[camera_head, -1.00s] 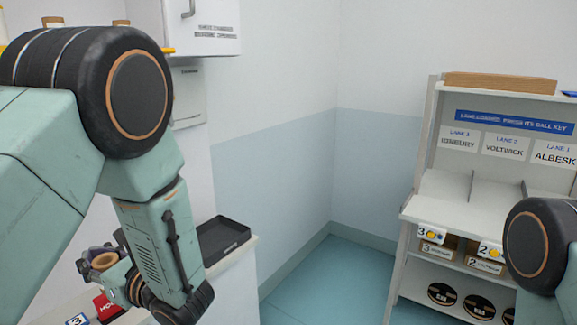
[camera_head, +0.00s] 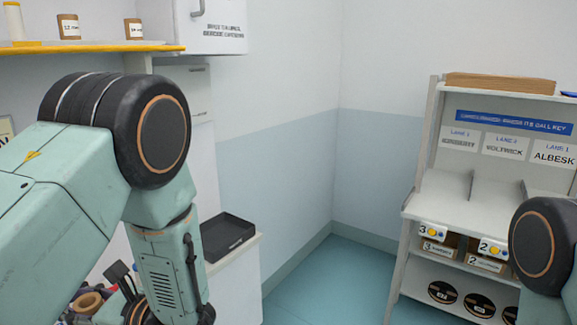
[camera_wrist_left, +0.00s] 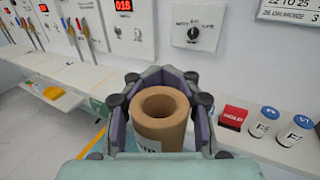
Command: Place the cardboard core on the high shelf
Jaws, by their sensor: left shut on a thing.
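The cardboard core (camera_wrist_left: 160,118) is a brown hollow tube, upright between the purple-padded fingers of my left gripper (camera_wrist_left: 160,100) in the left wrist view. The gripper is shut on it. In the head view the core (camera_head: 88,302) shows low at the left, partly hidden by my left arm, with the left gripper (camera_head: 100,300) around it. A high shelf (camera_head: 90,47) with a yellow front edge is at the upper left of the head view, above the held core. My right gripper is out of view; only part of my right arm shows.
A black tray (camera_head: 228,238) lies on the white counter below. A white cabinet (camera_head: 215,25) hangs beside the shelf. In the wrist view a red block (camera_wrist_left: 233,117) and labelled jars (camera_wrist_left: 263,122) stand right of the core.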

